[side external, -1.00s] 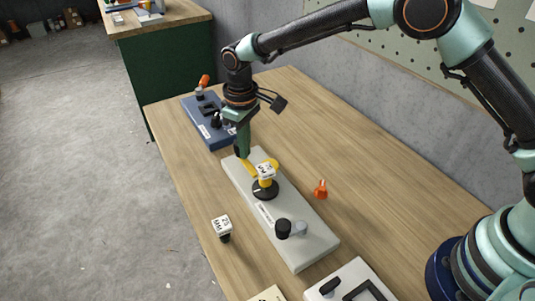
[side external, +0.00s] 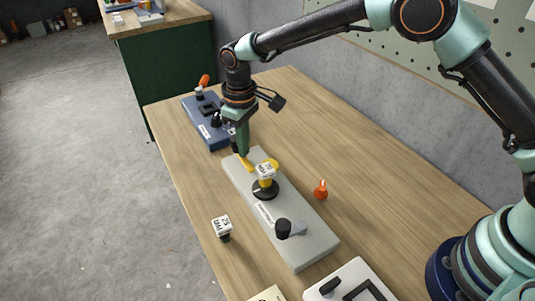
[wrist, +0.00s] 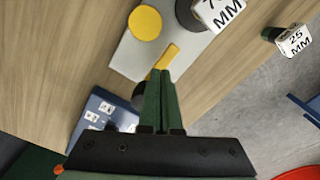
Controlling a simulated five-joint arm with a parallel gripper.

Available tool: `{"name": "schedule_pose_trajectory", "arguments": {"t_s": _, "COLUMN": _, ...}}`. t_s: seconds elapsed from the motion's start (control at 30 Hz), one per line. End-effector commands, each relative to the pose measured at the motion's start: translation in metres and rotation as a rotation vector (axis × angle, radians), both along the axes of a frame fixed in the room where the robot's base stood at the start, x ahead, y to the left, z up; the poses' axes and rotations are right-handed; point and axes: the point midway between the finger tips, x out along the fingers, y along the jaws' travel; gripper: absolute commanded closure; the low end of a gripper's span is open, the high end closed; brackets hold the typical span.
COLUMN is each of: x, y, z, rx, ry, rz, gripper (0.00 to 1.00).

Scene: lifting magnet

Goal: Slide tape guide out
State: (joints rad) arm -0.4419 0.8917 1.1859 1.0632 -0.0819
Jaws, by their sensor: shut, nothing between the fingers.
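A short yellow bar (side external: 247,164), which may be the tape guide, lies at the far end of the pale grey board (side external: 315,248). It also shows in the wrist view (wrist: 168,55), just beyond my fingertips. My gripper (side external: 242,153) points down at that end of the board. In the wrist view my green fingers (wrist: 160,76) are together, with their tips at the bar's near end; whether they touch it I cannot tell. A yellow disc (wrist: 145,23) sits beside the bar.
A black knob (side external: 283,228) stands on the board's near end. A loose 25 MM block (side external: 222,225) is left of the board, an orange piece (side external: 321,189) right of it. A blue fixture (side external: 207,130) stands behind. The table to the right is mostly clear.

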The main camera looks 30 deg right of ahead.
Motion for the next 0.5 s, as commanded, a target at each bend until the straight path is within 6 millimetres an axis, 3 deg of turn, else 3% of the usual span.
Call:
{"name": "schedule_pose_trajectory", "arguments": {"t_s": 0.23, "x": -0.004, "y": 0.000, "z": 0.002, "rx": 0.000, "ry": 0.000, "rz": 0.000, "gripper": 1.00}}
{"name": "schedule_pose_trajectory", "arguments": {"t_s": 0.5, "x": -0.003, "y": 0.000, "z": 0.020, "rx": 0.001, "ry": -0.002, "rz": 0.000, "gripper": 1.00}}
